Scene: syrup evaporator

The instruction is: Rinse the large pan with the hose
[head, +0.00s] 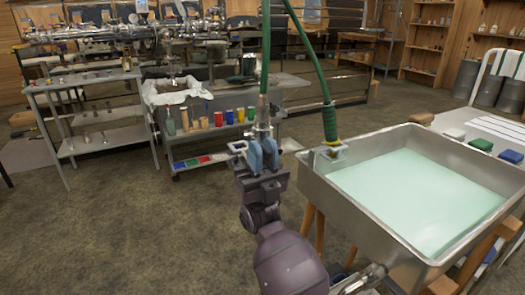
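The large pan (407,240) is a steel rectangular basin at the right, holding pale green liquid. A green hose (306,50) comes down from the top edge to a ribbed green end with a yellow band, at the pan's far left corner. A second green length (265,50) hangs straight down to a grey metal fitting left of the pan. I cannot see whether the two lengths join above. My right gripper (263,143) points up, its blue fingers closed around the fitting, as far as I can tell. It is apart from the pan. My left gripper is out of view.
A steel cart (225,139) with cups and coloured trays stands behind my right gripper. A small shelf table (85,85) is at the left. Wooden legs (319,230) support the pan. Coloured blocks (481,144) lie right of it. The floor at lower left is clear.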

